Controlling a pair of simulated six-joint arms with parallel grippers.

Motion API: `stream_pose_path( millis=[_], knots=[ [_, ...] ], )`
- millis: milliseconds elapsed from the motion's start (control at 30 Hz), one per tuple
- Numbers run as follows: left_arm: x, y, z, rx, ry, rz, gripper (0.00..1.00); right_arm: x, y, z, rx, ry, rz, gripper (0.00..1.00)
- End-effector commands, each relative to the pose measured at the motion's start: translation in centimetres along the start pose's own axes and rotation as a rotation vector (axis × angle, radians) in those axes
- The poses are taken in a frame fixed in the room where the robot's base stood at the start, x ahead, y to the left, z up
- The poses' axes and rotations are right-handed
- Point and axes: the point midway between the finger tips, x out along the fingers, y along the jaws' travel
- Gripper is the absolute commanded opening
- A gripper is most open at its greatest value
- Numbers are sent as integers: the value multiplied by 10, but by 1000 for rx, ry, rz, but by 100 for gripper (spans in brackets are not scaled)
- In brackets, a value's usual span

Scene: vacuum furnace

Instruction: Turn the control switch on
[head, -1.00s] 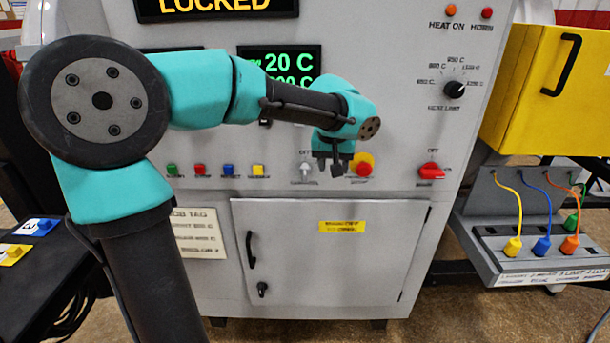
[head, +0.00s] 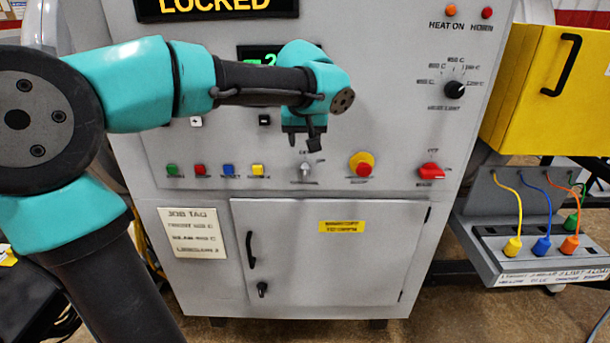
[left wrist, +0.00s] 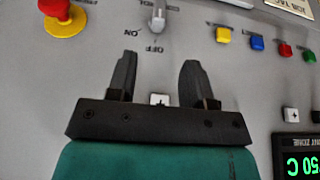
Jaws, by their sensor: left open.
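The control switch (head: 305,170) is a small grey toggle on the furnace's front panel, with a label above that reads OFF in the left wrist view. My left gripper (head: 303,143) is just above the switch in the head view, pointing down. In the left wrist view its two fingers (left wrist: 158,62) are apart and empty, and the switch lies beyond the gap between them. They do not appear to touch the switch. My right gripper is not in view.
A red emergency button (head: 362,165) on a yellow collar is right of the switch, and a red rotary switch (head: 431,171) is farther right. Coloured push buttons (head: 228,170) line the left. A cabinet door (head: 330,270) is below. A dial (head: 454,89) is at upper right.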

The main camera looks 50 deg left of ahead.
Motion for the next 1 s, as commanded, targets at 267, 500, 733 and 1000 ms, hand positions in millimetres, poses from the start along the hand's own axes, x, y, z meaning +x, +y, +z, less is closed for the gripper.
stream_pose_path(
  millis=[267, 500, 733, 1000],
  knots=[
    [48, -1, 0, -1, -3, -3, 47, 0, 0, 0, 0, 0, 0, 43],
    [90, 0, 1, 0, -5, -3, 47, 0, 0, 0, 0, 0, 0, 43],
    [127, 0, 1, 1, -4, -2, 47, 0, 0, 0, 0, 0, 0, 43],
    [147, 0, 0, 0, -1, 1, 47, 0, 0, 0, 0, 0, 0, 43]
  ],
)
